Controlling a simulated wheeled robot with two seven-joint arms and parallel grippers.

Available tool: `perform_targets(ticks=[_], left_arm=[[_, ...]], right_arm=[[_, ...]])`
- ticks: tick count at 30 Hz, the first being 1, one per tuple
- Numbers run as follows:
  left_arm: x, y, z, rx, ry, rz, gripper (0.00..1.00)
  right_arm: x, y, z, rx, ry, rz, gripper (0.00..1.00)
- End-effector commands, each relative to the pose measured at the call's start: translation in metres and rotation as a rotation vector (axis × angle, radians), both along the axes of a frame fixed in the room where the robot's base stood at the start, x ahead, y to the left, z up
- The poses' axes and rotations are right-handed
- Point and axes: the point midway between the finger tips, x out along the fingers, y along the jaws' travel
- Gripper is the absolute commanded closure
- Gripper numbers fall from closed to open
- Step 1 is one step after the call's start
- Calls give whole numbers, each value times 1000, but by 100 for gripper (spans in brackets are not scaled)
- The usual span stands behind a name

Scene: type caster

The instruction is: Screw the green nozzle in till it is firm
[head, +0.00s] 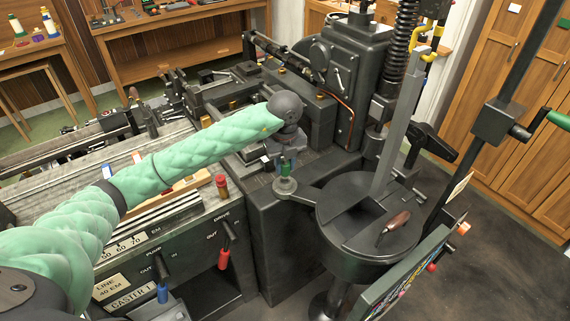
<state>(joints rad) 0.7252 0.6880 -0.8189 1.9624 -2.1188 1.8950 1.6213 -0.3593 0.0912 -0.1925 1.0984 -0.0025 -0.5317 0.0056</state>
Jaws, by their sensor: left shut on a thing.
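The green nozzle (285,169) is small and upright, just above a round grey fitting (285,187) on an arm at the left side of the round dark pot. My left arm, in a pale green padded sleeve, reaches in from the left. My left gripper (285,161) points down and is shut on the green nozzle's upper part. The nozzle's lower end meets or hovers just over the fitting; I cannot tell which, nor see any thread. My right gripper is not in view.
The round dark pot (345,236) holds a wood-handled tool (394,226) and a tall grey bar. The dark casting machine (345,60) rises behind my gripper. Open floor lies to the right.

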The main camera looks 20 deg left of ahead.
Motion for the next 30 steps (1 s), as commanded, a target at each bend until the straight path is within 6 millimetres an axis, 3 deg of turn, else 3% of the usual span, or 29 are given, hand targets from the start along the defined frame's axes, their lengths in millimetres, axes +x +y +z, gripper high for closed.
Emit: perform_targets(ticks=[30], left_arm=[[0,0,0,0,0,0,95]], right_arm=[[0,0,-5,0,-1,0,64]])
